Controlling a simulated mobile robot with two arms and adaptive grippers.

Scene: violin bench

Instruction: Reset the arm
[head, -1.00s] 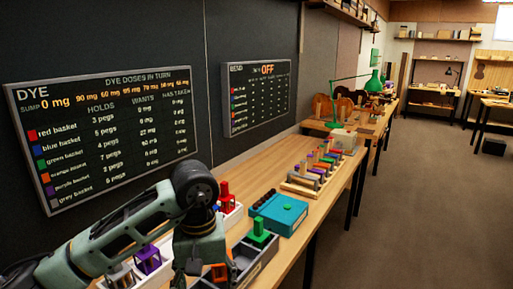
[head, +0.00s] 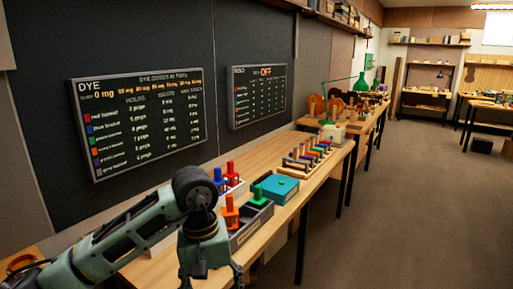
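My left arm (head: 140,232) comes in from the lower left, over the near end of the long wooden bench (head: 170,272). It bends at a dark round joint and drops to my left gripper (head: 210,279), which points down at the bottom edge. Its fingertips are cut off by the frame, so I cannot tell whether it is open or holds anything. My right gripper is not in view.
Beside the arm stand a tray (head: 262,219) with orange and green pegs, blue and red pegs behind, and a teal box (head: 277,187). A peg rack (head: 302,163) and green lamp (head: 360,84) are farther along. Two dark screens (head: 140,120) (head: 257,95) hang on the wall.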

